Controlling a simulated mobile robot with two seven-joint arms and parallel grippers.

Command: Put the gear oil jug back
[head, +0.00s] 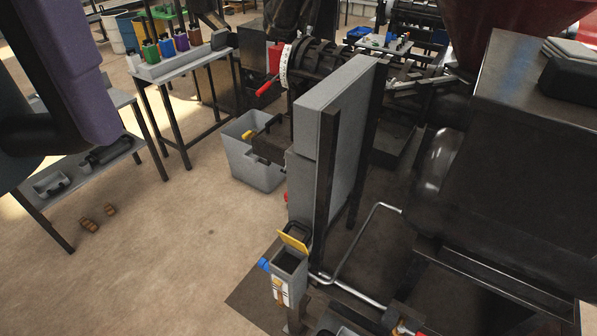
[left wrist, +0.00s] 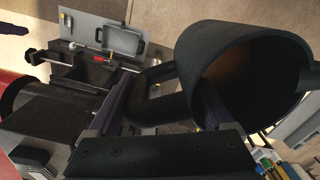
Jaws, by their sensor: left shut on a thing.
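In the left wrist view, my left gripper (left wrist: 160,105) is shut on the loop handle of a black, round, open-topped jug (left wrist: 245,70). The jug lies sideways in that picture, its wide mouth facing right with a brownish inside. I see no label on it, so I cannot tell for sure that it is the gear oil jug. In the head view, a large purple and dark part of my left arm fills the upper left; the fingertips cannot be made out there. My right gripper is not in view.
Several coloured containers, among them a green one (head: 150,52) and a blue one (head: 166,47), stand on a grey bench (head: 185,66). A low table (head: 75,175) stands at the left. A grey bin (head: 252,165) and the press's tall grey panel (head: 345,135) stand mid-view. The floor at lower left is mostly clear.

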